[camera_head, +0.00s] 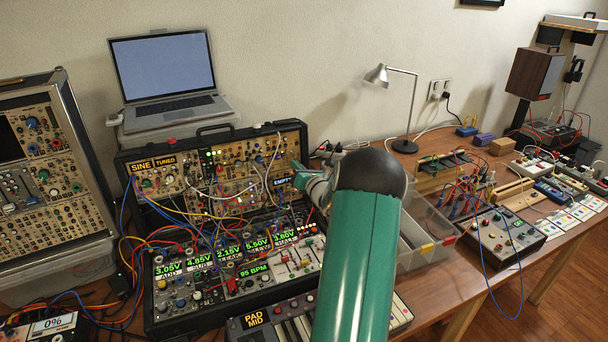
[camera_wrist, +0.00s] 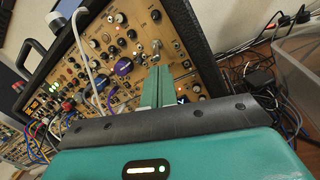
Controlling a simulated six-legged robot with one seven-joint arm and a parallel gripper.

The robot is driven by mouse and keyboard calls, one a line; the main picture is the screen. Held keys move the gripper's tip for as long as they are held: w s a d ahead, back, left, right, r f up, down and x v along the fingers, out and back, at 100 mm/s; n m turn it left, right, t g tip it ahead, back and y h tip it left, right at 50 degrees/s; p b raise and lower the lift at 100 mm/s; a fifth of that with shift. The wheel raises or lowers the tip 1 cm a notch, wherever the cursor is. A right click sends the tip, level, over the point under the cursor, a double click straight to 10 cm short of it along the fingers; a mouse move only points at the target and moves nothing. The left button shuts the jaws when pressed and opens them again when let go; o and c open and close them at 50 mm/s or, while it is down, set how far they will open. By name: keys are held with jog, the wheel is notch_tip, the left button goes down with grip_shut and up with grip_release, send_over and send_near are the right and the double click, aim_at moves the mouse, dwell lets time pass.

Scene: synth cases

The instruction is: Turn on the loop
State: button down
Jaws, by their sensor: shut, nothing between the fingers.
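The upright synth case (camera_head: 210,165) stands behind the lower mixer case, with wood-coloured panels, knobs and patch cables. A small display reading EMPTY (camera_head: 282,181) is at its lower right. My gripper (camera_head: 299,167) is shut and empty, in front of the right end of this panel, just right of the display. In the wrist view the green fingers (camera_wrist: 157,82) are pressed together, pointing at the panel (camera_wrist: 120,50). They hide part of it; I cannot tell whether they touch it. A toggle-like metal part (camera_wrist: 156,46) shows just beyond the fingertips. No label reading loop is legible.
The lower mixer case (camera_head: 240,275) has lit readouts, including 95 BPM, and many cables. A laptop (camera_head: 165,70) stands behind on a box. A grey bin (camera_head: 432,240) and a desk lamp (camera_head: 405,145) are to the right. Loose cables hang across the panel left of my gripper.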

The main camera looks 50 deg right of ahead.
aim_at(289, 154)
jog(key=shift+w+d, duration=0.25)
jog(key=shift+w, duration=0.35)
jog(key=shift+s+a+r+g+y, duration=0.15)
jog(key=shift+r+g+y, duration=0.4)
jog(key=shift+g, duration=0.65)
jog(key=shift+r, duration=0.1)
jog(key=shift+s+r+m+g+y, duration=0.15)
jog(key=shift+r+g+y, duration=0.2)
jog(key=shift+g, duration=0.45)
jog(key=shift+r+m+g+y, duration=0.15)
jog(key=shift+r+g+y, duration=0.15)
jog(key=shift+g, duration=0.5)
jog(key=shift+r, duration=0.1)
jog(key=shift+r, duration=0.8)
